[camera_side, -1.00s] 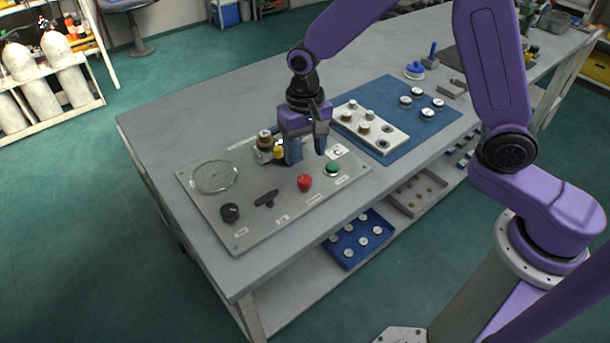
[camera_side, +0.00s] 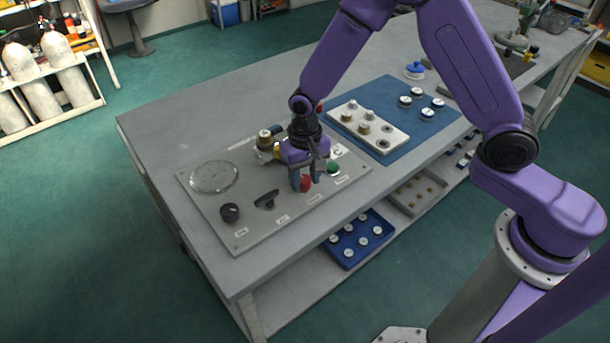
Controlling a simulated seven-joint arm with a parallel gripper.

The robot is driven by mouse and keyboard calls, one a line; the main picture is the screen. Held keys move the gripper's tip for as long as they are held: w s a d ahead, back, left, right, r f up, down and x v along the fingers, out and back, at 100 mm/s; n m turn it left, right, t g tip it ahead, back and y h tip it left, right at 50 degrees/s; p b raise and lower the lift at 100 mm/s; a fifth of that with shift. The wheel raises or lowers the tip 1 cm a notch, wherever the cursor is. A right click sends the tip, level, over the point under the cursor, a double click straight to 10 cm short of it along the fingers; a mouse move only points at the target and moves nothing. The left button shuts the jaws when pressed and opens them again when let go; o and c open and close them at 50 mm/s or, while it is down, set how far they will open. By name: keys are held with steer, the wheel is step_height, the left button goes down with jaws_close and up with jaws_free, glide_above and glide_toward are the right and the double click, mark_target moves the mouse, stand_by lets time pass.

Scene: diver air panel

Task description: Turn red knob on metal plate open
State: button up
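The grey metal plate (camera_side: 262,222) lies on the bench with a round gauge, knobs and a button on it. The red knob (camera_side: 305,185) stands on the plate's front part, between a black T-shaped handle (camera_side: 266,199) and a green button (camera_side: 333,168). My gripper (camera_side: 305,180) points down at the red knob, its two fingers apart, one on the knob's left and one on its right. The fingers partly cover the knob. I cannot tell whether they touch it.
A clear round gauge (camera_side: 214,177) and a black knob (camera_side: 230,213) sit on the plate's left part. Brass fittings (camera_side: 265,140) stand just behind my gripper. A blue mat (camera_side: 412,125) with a white block (camera_side: 368,128) and several round parts lies to the right.

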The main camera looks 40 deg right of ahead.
steer(key=c, duration=0.6)
steer(key=shift+o, duration=0.2)
steer(key=shift+n, duration=0.3)
steer(key=n, duration=0.3)
steer(key=shift+n, duration=0.3)
steer(key=n, duration=0.3)
steer(key=shift+n, duration=0.4)
steer(key=n, duration=0.4)
steer(key=shift+d, duration=0.1)
steer(key=shift+w+n, duration=0.1)
steer(key=shift+n, duration=2)
